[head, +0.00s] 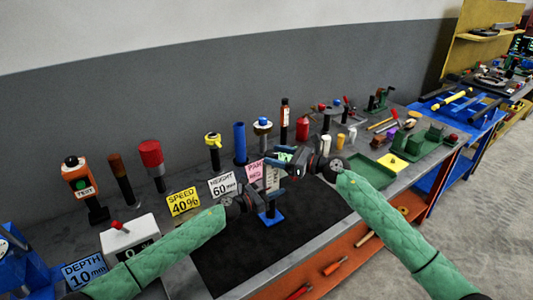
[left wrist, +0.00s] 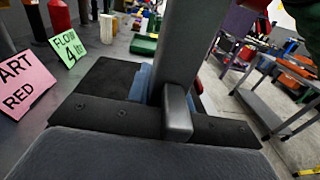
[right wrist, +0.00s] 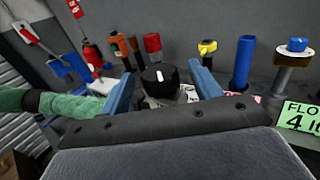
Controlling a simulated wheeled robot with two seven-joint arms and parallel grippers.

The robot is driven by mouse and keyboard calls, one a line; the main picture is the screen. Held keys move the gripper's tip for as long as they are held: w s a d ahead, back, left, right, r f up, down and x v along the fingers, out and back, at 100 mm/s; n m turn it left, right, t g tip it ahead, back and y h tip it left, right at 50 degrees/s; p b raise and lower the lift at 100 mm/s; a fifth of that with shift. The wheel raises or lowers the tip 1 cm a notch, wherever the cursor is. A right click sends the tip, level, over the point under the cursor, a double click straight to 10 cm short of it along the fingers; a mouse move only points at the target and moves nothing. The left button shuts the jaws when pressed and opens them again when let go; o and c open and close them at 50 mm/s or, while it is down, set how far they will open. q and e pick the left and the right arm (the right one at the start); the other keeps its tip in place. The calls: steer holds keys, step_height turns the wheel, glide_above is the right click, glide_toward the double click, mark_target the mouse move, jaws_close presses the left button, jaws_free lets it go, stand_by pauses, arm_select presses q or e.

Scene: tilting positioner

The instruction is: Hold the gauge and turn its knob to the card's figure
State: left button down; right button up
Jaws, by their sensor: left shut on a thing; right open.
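My left gripper (head: 260,198) is shut on the grey upright, which fills the left wrist view (left wrist: 172,45). A black knob (right wrist: 160,77) with a white mark sits at the top of the gauge. My right gripper (right wrist: 163,92) is open, with its blue fingers on either side of the knob; I cannot tell whether they touch it. Cards show HEIGHT 60 mm (head: 222,185), SPEED 40% (head: 183,202) and PART RED (left wrist: 20,82).
A DEPTH 10 mm card (head: 86,273) stands at front left beside a white box (head: 130,236) with a red knob. A green FLOW card (right wrist: 299,117) is behind the gauge. Several tools stand along the wall. The dark mat (head: 235,258) is clear in front.

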mark_target(267, 151)
steer(key=shift+x, duration=1.95)
steer(key=c, duration=1)
